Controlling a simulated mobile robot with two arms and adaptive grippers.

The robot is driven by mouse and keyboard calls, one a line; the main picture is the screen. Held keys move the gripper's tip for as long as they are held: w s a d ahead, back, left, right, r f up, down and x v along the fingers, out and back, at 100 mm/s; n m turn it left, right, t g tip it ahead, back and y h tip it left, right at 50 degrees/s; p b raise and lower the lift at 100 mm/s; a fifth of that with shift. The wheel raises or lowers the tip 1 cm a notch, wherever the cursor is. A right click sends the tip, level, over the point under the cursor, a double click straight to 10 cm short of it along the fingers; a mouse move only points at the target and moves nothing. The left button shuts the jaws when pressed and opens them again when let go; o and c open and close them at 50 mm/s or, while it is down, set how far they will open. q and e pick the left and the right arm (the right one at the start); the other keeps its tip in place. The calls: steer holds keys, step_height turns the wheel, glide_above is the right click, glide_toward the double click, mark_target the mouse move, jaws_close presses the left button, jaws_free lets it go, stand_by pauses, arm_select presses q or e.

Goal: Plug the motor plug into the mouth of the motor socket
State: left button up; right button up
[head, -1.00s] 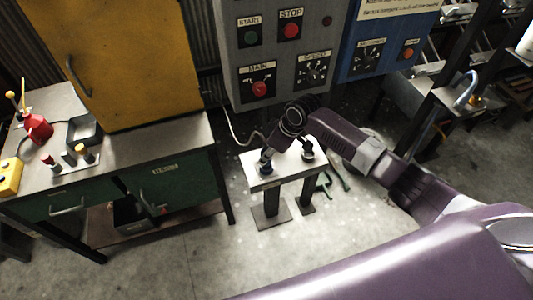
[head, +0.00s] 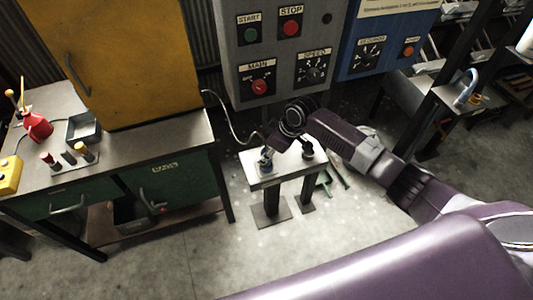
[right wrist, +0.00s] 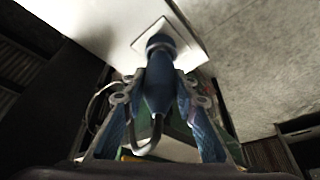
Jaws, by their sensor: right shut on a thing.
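The motor plug (right wrist: 157,88) is blue, with a thin cable from its rear end. My right gripper (right wrist: 158,85) is shut on it, one finger on each side. The plug's front end meets the motor socket (right wrist: 160,42), a dark round collar on a light square plate. I cannot tell how deep the plug sits in the mouth. In the head view my right gripper (head: 267,150) points down over the left part of the small white stand (head: 258,182), at the socket. The gripper partly hides the plug there. My left gripper is not in view.
A dark round fitting (head: 307,152) stands on the stand's right part. A pale cable (head: 228,119) loops behind the stand. A grey control panel (head: 278,45) rises behind. A green workbench (head: 180,185) with a yellow cabinet (head: 120,60) stands left. The floor in front is clear.

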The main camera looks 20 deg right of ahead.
steer(key=shift+f+b, duration=0.5)
steer(key=shift+f, duration=0.7)
stand_by(1.3)
steer(key=o, duration=0.8)
steer(key=shift+o, duration=0.8)
steer(key=o, duration=0.4)
steer(key=shift+o, duration=0.2)
steer(key=v, duration=1.2)
